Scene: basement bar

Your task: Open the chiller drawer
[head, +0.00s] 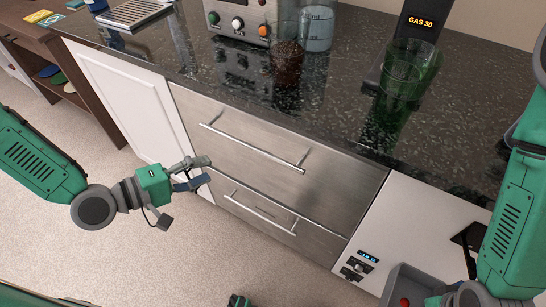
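Two brushed-steel drawer fronts are set under the dark counter, both apparently closed. The upper drawer (270,125) has a long bar handle (250,147). The lower drawer (308,235) has a similar bar handle (258,213). I cannot tell from labels which is the chiller drawer. My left gripper (207,171) is open and empty, its fingers apart, in front of the left edge of the drawers. It appears level with the gap between the two handles and touches neither clearly. My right arm hangs at the right edge; its gripper is not clearly visible.
A white cabinet door (125,100) is left of the drawers, and a white panel with a small display (368,257) is right. A grey bin (408,278) stands at lower right. Glasses and a control box (240,22) sit on the counter (335,105). The carpet (110,255) is clear.

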